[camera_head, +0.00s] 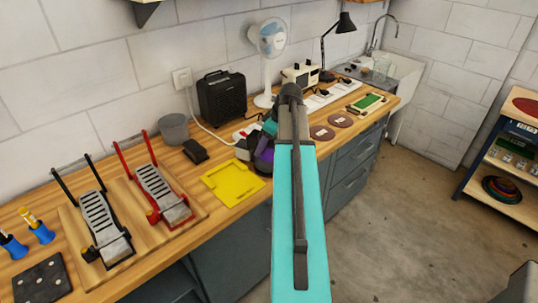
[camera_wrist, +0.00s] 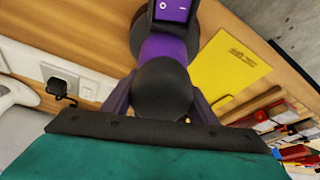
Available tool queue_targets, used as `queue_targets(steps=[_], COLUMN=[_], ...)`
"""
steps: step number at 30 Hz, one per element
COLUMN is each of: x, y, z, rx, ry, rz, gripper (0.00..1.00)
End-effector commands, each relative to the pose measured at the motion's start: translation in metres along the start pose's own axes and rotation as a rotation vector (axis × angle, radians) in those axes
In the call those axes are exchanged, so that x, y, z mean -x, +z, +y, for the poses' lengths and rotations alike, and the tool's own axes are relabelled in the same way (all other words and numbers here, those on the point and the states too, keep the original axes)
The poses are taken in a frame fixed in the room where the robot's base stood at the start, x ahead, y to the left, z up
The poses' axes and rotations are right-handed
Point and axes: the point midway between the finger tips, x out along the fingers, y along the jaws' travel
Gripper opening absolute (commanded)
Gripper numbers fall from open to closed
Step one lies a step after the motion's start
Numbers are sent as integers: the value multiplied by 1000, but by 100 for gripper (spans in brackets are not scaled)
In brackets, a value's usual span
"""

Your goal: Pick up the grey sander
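My gripper shows in the wrist view (camera_wrist: 160,95), with one dark finger on each side of a rounded dark grey knob. The knob belongs to a purple-bodied tool (camera_wrist: 165,48) with a switch on top, which looks like a sander. Whether the fingers touch it is hidden. In the head view the purple tool (camera_head: 264,155) stands on the bench, partly behind my arm. A dark grey shape (camera_head: 243,149) lies just left of it; I cannot tell whether it is a separate grey sander. My gripper's fingers are hidden in the head view.
A yellow plate (camera_head: 233,183) lies in front of the tool. A black heater (camera_head: 221,97), a fan (camera_head: 268,42) and a lamp (camera_head: 343,25) stand behind. Round brown discs (camera_head: 322,132) lie to the right.

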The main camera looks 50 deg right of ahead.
Motion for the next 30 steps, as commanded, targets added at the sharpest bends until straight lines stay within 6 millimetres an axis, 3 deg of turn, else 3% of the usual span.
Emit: queue_targets(steps=[1, 6, 19, 30], x=[0, 2, 4, 22], y=[0, -2, -3, -11], z=[0, 0, 0, 1], rx=[0, 1, 2, 2], ry=[-1, 1, 2, 3], rz=[0, 3, 4, 4], gripper=[43, 17, 17, 17])
